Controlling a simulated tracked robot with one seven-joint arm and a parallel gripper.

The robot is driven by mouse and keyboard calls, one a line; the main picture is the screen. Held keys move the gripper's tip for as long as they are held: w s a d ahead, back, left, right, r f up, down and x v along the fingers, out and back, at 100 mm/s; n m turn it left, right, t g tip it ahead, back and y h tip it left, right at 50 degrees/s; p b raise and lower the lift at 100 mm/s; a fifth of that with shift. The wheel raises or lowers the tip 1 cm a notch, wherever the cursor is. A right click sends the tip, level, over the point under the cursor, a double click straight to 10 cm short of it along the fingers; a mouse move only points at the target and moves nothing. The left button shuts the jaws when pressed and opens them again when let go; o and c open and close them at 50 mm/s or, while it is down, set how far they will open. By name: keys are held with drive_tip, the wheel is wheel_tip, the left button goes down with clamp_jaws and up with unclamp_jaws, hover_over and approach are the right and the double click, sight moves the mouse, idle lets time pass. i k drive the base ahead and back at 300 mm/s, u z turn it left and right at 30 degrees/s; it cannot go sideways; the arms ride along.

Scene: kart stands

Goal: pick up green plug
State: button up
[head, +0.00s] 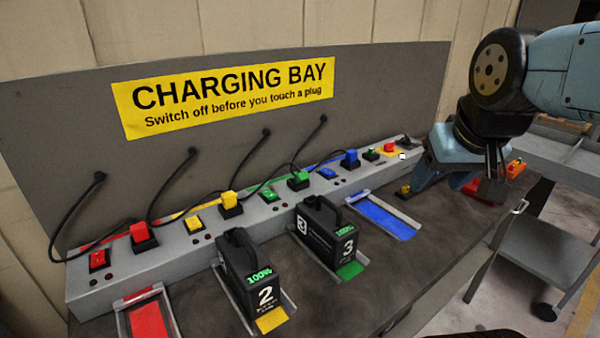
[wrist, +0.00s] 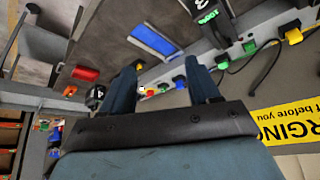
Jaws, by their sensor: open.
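The green plug (head: 299,178) sits upright in its black socket on the grey charging strip, behind the number 3 battery. A black cable runs from it up to the back panel. The green switch (head: 268,193) is just left of it. In the wrist view the green plug (wrist: 221,61) shows small, beyond the right finger. My gripper (head: 450,188) is open and empty near the strip's right end, well to the right of the plug. Its two blue fingers (wrist: 163,86) stand apart in the wrist view.
Red (head: 140,232), yellow (head: 228,198) and blue (head: 350,156) plugs stand along the strip. The number 2 battery (head: 248,270) and number 3 battery (head: 326,232) stand in front. The blue bay (head: 386,217) is empty. A grey cart (head: 560,215) stands at the right.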

sight(300, 178)
drive_tip(key=u, duration=1.5)
drive_tip(key=k, duration=0.85)
drive_tip(key=z, duration=0.65)
drive_tip(key=i, duration=1)
drive_tip(key=z, duration=0.1)
